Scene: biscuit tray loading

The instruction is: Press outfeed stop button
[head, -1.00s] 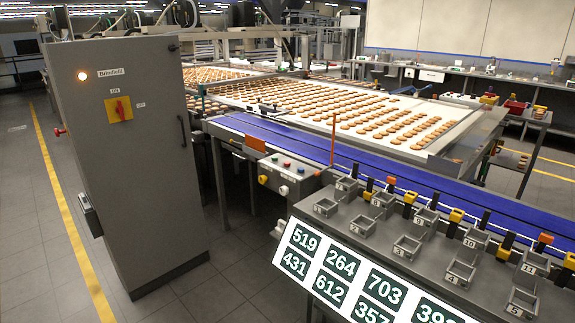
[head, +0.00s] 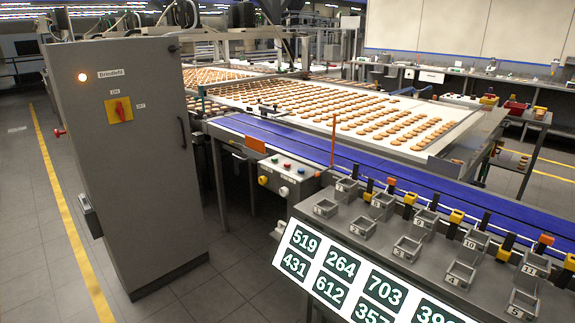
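A grey control box (head: 290,182) is mounted on the near side of the blue conveyor belt, just right of the tall cabinet. Small buttons sit on its top face, among them a red button (head: 287,165). A yellow knob (head: 263,180) and a white knob (head: 284,191) stick out of its front. Its labels are too small to read, so I cannot tell which button is the outfeed stop. Neither of my grippers is in view.
A tall grey cabinet (head: 125,190) with a red-and-yellow switch (head: 119,109) stands at left. The blue belt (head: 365,170) runs diagonally, with biscuits on a white belt (head: 455,138) behind. A numbered bin rack (head: 335,225) stands front right. Floor right of the cabinet is clear.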

